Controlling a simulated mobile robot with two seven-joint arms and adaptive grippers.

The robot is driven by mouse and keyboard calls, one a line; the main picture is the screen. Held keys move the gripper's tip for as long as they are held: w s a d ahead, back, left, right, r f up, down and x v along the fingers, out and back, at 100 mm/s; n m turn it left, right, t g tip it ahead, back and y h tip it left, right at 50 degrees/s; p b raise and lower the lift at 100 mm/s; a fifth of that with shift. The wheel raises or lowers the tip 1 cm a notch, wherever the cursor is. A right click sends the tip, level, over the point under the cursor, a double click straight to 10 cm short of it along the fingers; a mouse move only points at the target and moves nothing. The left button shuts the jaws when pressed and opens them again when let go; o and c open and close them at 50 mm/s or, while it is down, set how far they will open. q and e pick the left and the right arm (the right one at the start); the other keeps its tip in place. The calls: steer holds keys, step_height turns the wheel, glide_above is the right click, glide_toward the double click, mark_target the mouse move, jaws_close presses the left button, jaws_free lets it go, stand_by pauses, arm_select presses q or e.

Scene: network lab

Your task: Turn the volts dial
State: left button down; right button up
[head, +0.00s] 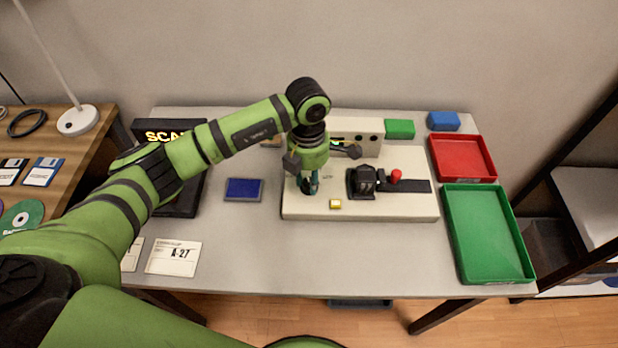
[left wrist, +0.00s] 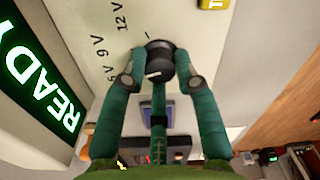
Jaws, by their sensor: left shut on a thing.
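The volts dial (left wrist: 160,56) is a black round knob with a white mark, on a pale panel in the left wrist view. The printed labels 6V, 9V and 12V (left wrist: 120,24) curve beside it. The white mark lies on the dial's side toward the 6V label. My left gripper (left wrist: 158,72) is shut on the dial, with a teal finger on each side. In the head view my left gripper (head: 311,185) points down at the left part of the white test board (head: 410,208) and hides the dial. My right gripper is not in view.
A black fixture (head: 362,181) and red-knobbed lever (head: 396,175) stand right of my gripper; a yellow button (head: 335,204) is in front. A lit READY display (left wrist: 45,98) is close by. Red (head: 462,178) and green trays (head: 464,274) lie right.

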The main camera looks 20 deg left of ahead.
mark_target(308, 181)
arm_select(q)
steer(key=shift+n, duration=0.8)
steer(key=c, duration=0.9)
jaws_free()
steer(key=shift+c, duration=0.2)
steer(key=shift+r, duration=0.2)
step_height(308, 181, up, 12)
steer(key=shift+a+f, duration=0.15)
steer(key=shift+f, duration=0.05)
steer(key=shift+f, duration=0.1)
